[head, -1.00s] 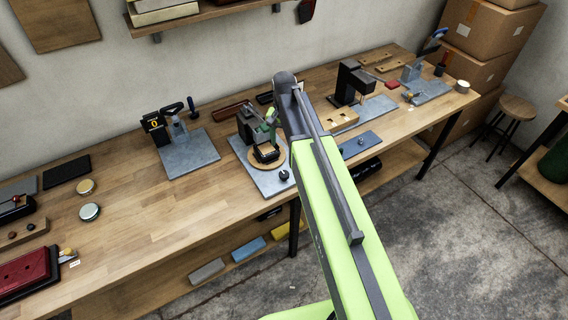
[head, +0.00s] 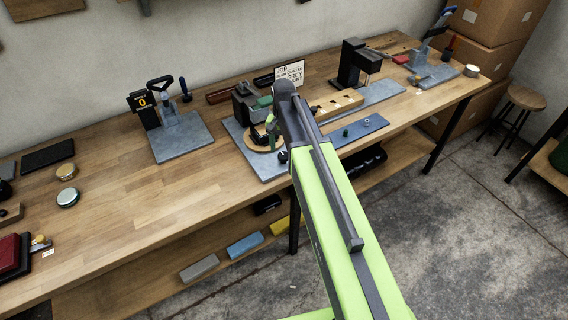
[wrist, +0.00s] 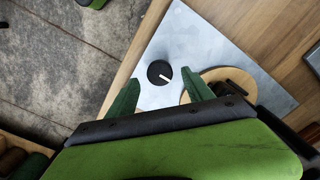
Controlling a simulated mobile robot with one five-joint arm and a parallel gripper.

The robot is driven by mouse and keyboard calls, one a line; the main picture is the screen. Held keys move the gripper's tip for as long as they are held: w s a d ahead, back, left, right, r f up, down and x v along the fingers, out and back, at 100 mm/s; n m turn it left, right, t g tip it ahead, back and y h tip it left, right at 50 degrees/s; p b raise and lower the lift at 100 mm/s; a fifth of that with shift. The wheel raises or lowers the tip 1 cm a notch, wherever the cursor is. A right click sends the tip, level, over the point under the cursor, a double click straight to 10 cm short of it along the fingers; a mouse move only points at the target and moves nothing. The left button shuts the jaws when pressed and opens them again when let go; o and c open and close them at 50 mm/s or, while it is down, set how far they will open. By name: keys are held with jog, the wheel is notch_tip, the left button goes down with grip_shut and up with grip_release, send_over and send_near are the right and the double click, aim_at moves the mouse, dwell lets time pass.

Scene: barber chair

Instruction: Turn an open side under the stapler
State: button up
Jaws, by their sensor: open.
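A dark upright machine (head: 244,104), which looks like the stapler, stands on a grey metal plate (head: 240,137) on the bench. A round wooden disc (head: 254,142) lies in front of it with dark parts on top, partly hidden by my arm. The disc's edge also shows in the wrist view (wrist: 236,77). A black knob with a white mark (wrist: 160,72) sits on the plate, left of the disc in the wrist view. My gripper (wrist: 162,93) is open above the plate, its green fingers either side of the knob in the picture. The sides on the disc cannot be made out.
A wooden block (head: 338,104) and a blue-grey plate (head: 358,131) stand to the right. A lever device with a "0" display (head: 143,101) stands left on its own plate. A sign (head: 290,73) is behind.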

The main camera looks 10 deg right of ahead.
aim_at(284, 155)
notch_tip(284, 155, down, 3)
jog(key=shift+f+b, duration=0.1)
jog(key=shift+b, duration=0.75)
grip_shut()
